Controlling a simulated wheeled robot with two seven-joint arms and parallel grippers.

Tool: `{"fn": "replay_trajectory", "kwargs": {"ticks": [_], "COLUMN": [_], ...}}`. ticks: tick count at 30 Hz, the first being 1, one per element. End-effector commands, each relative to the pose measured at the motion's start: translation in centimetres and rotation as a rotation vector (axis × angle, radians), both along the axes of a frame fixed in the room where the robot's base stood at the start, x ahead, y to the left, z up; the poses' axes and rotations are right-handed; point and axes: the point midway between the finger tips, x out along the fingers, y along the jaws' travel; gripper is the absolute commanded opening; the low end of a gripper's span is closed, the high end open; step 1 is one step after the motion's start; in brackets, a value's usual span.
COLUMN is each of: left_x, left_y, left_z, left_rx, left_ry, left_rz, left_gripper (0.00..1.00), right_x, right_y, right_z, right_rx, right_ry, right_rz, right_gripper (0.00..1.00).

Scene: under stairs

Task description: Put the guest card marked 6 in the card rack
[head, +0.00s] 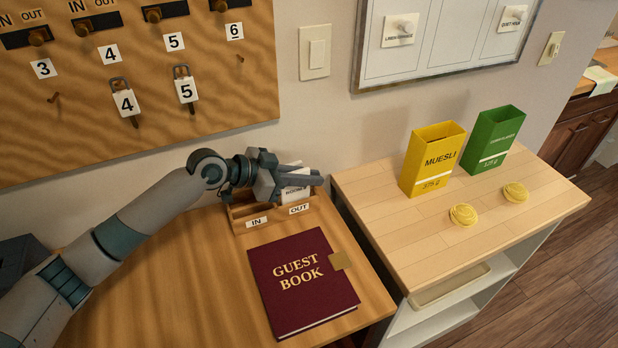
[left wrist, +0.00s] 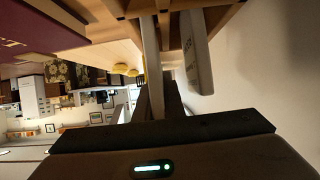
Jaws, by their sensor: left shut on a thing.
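My left gripper (head: 300,183) is over the small wooden card rack (head: 240,212), which has an IN and an OUT label on its front. It is shut on a thin white card (left wrist: 151,60), seen nearly edge-on in the left wrist view, its end at the rack. I cannot read a number on it. Another white card (left wrist: 197,55) with print stands beside it at the rack. In the head view, a printed white card face (head: 293,194) shows below the fingers at the OUT side. The fingers hide part of the cards. My right gripper is not in view.
A dark red guest book (head: 301,284) lies in front of the rack on the wooden desk (head: 190,290). A key board (head: 150,80) hangs behind. A side table (head: 400,235) at the right holds a yellow muesli box (head: 430,160), a green box (head: 492,140) and two yellow round items.

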Motion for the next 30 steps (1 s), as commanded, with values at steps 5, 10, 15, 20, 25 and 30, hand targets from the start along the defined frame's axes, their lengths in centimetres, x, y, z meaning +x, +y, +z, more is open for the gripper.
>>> {"fn": "replay_trajectory", "kwargs": {"ticks": [5, 10, 15, 20, 25, 30], "left_x": [0.0, 0.0, 0.0, 0.0, 0.0, 0.0], "left_y": [-0.1, 0.0, 0.0, 0.0, 0.0, 0.0], "left_z": [-1.2, -1.3, -1.6, -1.6, -1.6, -1.5], "left_rx": [0.0, -0.001, 0.0, 0.0, 0.0, 0.0], "left_ry": [0.0, -0.001, 0.0, 0.0, 0.0, 0.0], "left_rz": [-0.001, 0.0, 0.0, 0.0, 0.0, 0.0], "left_gripper": [0.0, 0.0, 0.0, 0.28, 0.28, 0.28], "right_x": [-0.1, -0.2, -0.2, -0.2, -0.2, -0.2], "right_y": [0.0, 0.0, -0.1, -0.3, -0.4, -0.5], "right_z": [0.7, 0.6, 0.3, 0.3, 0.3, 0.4], "right_rx": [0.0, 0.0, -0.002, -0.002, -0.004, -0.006], "right_ry": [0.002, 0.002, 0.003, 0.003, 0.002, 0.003], "right_rz": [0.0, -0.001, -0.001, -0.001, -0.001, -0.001], "right_gripper": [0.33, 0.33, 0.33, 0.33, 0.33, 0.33]}}
